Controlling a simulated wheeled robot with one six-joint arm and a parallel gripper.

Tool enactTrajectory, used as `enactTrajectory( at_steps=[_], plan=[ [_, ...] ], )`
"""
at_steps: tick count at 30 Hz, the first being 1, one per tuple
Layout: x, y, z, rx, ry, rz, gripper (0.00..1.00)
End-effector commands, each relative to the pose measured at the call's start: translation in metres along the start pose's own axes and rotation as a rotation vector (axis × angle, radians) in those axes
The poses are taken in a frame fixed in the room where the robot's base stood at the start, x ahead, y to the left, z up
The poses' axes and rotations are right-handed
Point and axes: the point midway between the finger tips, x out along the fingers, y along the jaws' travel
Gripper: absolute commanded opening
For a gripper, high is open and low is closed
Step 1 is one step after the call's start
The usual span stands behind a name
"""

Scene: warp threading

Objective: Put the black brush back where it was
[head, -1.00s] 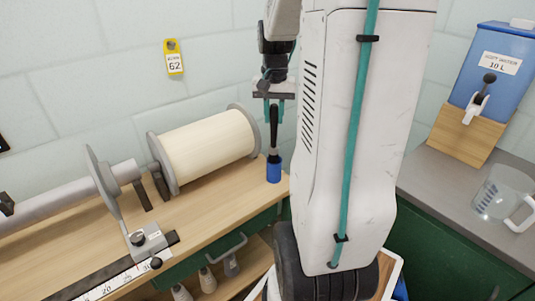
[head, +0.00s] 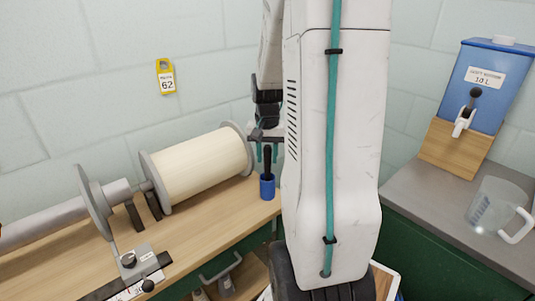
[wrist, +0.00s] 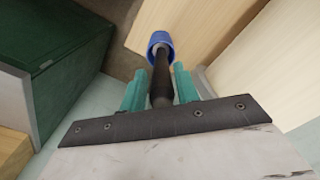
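The black brush (head: 267,161) stands upright in a small blue cup (head: 267,188) near the right end of the wooden bench. Its lower part is hidden inside the cup. In the wrist view the black handle (wrist: 160,75) runs between my teal fingers toward the blue cup (wrist: 159,40). My gripper (head: 267,154) is above the cup, with one finger on each side of the upper handle. The fingers look open, with narrow gaps beside the handle; it also shows in the wrist view (wrist: 158,84).
A large cream spool (head: 200,165) with grey flanges lies left of the cup, close by. A yellow tag (head: 166,77) hangs on the wall. At right, a blue dispenser (head: 487,85) and a clear jug (head: 495,205) stand on a grey counter.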

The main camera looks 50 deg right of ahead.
Motion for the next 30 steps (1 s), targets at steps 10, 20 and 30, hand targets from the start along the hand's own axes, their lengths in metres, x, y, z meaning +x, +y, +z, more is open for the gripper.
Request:
enactTrajectory(
  at_steps=[10, 20, 30],
  plan=[
    [-0.001, 0.0, 0.0, 0.0, 0.0, 0.0, 0.46],
    [-0.052, 0.0, -0.001, 0.0, 0.004, -0.001, 0.46],
    [-0.113, 0.0, -0.001, 0.0, 0.002, 0.0, 0.46]
  ],
)
